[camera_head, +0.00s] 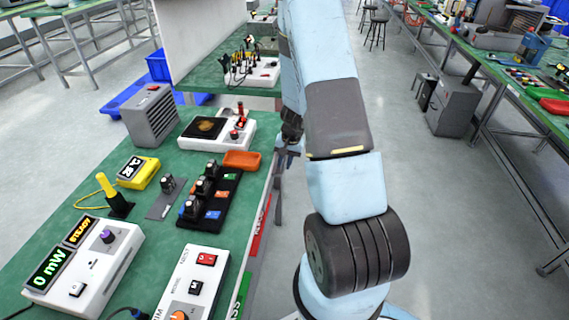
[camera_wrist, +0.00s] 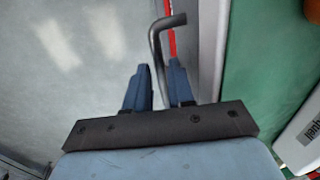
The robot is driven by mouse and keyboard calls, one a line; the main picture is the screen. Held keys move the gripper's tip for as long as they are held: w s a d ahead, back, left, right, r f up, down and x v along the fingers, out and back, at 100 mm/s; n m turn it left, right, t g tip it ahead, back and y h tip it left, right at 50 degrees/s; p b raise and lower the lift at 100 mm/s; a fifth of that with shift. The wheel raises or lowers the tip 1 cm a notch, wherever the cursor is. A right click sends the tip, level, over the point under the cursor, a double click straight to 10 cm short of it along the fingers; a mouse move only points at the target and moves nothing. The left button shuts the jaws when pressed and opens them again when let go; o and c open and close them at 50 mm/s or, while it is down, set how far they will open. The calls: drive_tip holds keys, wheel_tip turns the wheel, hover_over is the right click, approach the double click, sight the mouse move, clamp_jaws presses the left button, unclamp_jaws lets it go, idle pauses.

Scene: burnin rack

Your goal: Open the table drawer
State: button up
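The table drawer's handle, a dark bent bar (camera_wrist: 156,45), shows in the wrist view against a light grey front (camera_wrist: 205,45) below the green tabletop edge. My gripper (camera_wrist: 158,66) has its two blue fingers apart, one on each side of the bar. The bar runs down between the fingers; I cannot tell whether either finger touches it. In the head view my gripper (camera_head: 288,156) is beside the bench's right edge, low and partly hidden by my arm. The handle cannot be made out there.
The green bench (camera_head: 60,215) carries a power meter (camera_head: 88,265), a black socket rack (camera_head: 210,198), an orange tray (camera_head: 242,160) and a grey heater box (camera_head: 150,115). Red (camera_head: 261,228) and green labels mark the bench's side. The aisle floor (camera_head: 430,210) to the right is clear.

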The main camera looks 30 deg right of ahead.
drive_tip(key=shift+f, duration=0.35)
clamp_jaws()
idle(0.4)
